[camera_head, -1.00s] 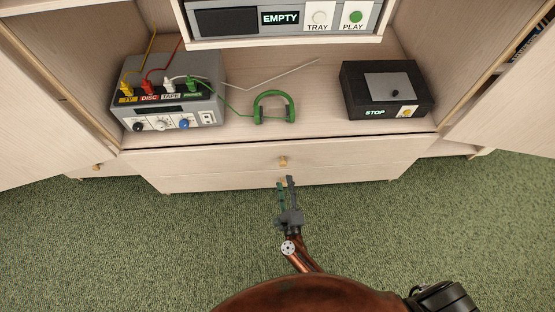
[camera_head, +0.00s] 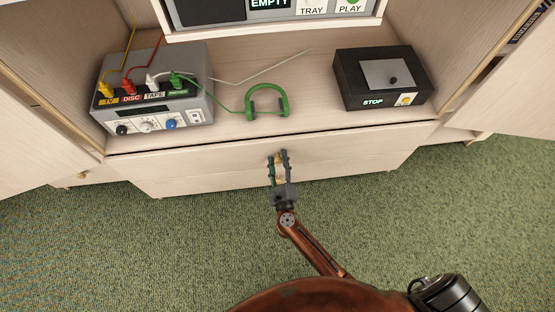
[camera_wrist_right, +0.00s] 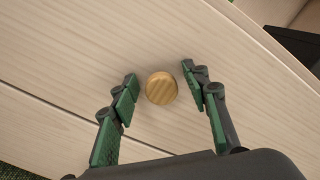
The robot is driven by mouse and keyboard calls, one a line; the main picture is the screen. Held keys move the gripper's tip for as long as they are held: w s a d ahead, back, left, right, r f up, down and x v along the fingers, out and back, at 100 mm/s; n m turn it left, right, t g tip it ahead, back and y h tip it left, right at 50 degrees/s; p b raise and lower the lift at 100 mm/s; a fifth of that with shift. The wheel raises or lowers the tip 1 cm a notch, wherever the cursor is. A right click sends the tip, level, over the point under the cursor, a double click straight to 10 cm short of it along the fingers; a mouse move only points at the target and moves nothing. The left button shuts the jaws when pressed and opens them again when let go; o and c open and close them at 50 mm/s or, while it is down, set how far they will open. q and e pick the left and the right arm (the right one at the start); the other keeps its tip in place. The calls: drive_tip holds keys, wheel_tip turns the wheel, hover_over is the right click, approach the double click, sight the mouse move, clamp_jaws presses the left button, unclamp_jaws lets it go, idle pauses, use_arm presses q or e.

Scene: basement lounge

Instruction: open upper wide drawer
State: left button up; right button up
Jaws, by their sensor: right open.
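The upper wide drawer (camera_head: 350,152) is a pale wood front below the cabinet shelf, and it looks shut. Its round wooden knob (camera_wrist_right: 161,88) shows clearly in the right wrist view. My right gripper (camera_head: 278,156) is at the drawer front, with its green-padded fingers spread. In the right wrist view the open fingers (camera_wrist_right: 160,82) stand on either side of the knob, with a gap on both sides, not gripping it. In the head view the fingers partly hide the knob. My left gripper is not in view.
A lower wide drawer (camera_head: 180,186) lies beneath. On the shelf above are a grey switch box (camera_head: 190,105) with coloured plugs, green headphones (camera_head: 267,103) and a black box (camera_head: 350,95). Open cabinet doors flank both sides. Green carpet in front is clear.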

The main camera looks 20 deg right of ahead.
drive_tip(key=shift+c, duration=0.2)
clamp_jaws()
idle(0.3)
